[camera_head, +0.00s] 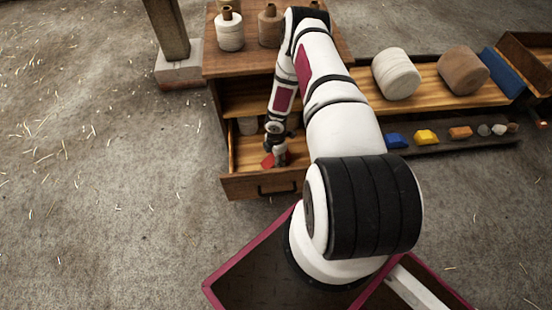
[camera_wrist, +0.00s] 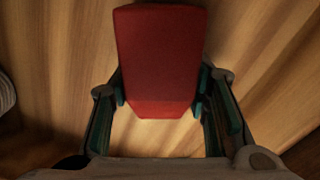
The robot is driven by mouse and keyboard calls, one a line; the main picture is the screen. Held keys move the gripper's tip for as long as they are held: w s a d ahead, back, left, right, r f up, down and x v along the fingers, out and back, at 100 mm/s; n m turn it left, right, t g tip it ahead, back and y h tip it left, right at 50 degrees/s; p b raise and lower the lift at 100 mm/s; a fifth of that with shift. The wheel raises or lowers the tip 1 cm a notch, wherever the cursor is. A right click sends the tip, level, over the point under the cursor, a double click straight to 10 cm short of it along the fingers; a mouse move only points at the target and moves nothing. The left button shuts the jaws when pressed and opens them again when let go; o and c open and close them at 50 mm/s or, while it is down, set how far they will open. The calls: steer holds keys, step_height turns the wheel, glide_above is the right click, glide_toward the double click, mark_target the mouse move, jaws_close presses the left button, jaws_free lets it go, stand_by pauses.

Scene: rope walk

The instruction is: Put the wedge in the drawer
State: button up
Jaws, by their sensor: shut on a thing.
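The red wedge (camera_wrist: 158,60) is between the two fingers of my gripper (camera_wrist: 160,100) in the wrist view, with a pad touching each side. In the head view the wedge (camera_head: 268,161) shows as a small red patch beside my gripper (camera_head: 279,156). The open wooden drawer (camera_head: 262,185) is pulled out from the cabinet, and my gripper is inside its outline with the wedge. Wooden boards fill the wrist view behind the wedge. I cannot tell whether the wedge touches the drawer floor.
The cabinet top (camera_head: 240,62) carries several spools. To the right, a shelf holds two large spools (camera_head: 397,74), with several small coloured pieces (camera_head: 427,137) in front. Open floor lies left.

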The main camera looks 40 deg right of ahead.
steer(key=o, duration=1.3)
step_height(320, 180, up, 12)
steer(key=p, duration=0.5)
steer(key=shift+r, duration=0.1)
